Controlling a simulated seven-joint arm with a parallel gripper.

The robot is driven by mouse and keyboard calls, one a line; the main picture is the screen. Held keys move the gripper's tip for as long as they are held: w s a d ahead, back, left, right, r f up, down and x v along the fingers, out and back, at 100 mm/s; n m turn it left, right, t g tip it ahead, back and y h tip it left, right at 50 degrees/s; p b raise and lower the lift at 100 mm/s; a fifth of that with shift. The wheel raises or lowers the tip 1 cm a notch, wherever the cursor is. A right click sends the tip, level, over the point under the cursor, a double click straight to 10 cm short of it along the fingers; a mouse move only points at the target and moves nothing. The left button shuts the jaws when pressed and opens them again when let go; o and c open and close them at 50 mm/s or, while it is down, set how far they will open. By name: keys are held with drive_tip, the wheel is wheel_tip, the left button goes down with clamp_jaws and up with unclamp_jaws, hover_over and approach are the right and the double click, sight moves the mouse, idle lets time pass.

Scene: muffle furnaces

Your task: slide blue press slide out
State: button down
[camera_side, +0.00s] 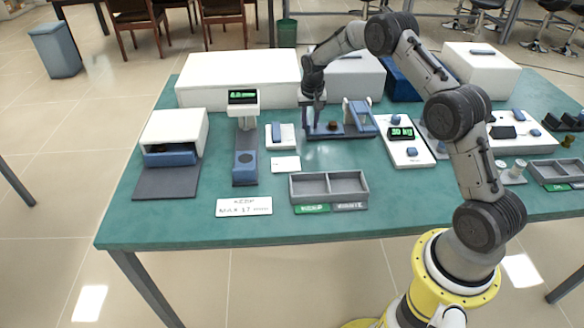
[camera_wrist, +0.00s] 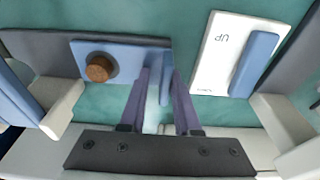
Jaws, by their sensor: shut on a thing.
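The blue press slide (camera_side: 344,131) lies flat to the left of the upright blue-grey press (camera_side: 361,115) in the side view. A small brown cylinder (camera_side: 333,126) sits on it. In the wrist view the slide (camera_wrist: 128,57) shows at upper left, with the brown cylinder (camera_wrist: 100,67) on it. My gripper (camera_side: 313,118) is low at the slide's left end. In the wrist view my gripper's purple fingers (camera_wrist: 163,82) stand on either side of a narrow blue upright handle (camera_wrist: 166,88) at the slide's end. Their exact contact is partly hidden.
A white panel (camera_wrist: 209,68) with a blue lever stands just left of the slide in the side view (camera_side: 287,142). A grey two-part tray (camera_side: 330,196) is in front. White boxes stand behind. A balance-like device (camera_side: 245,150) is further left.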

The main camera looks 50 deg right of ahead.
drive_tip(key=shift+f, duration=0.65)
drive_tip(key=c, duration=1.1)
unclamp_jaws()
drive_tip(key=shift+d, duration=0.1)
drive_tip(key=shift+w+r, duration=0.2)
drive_tip(key=shift+r, duration=3.55)
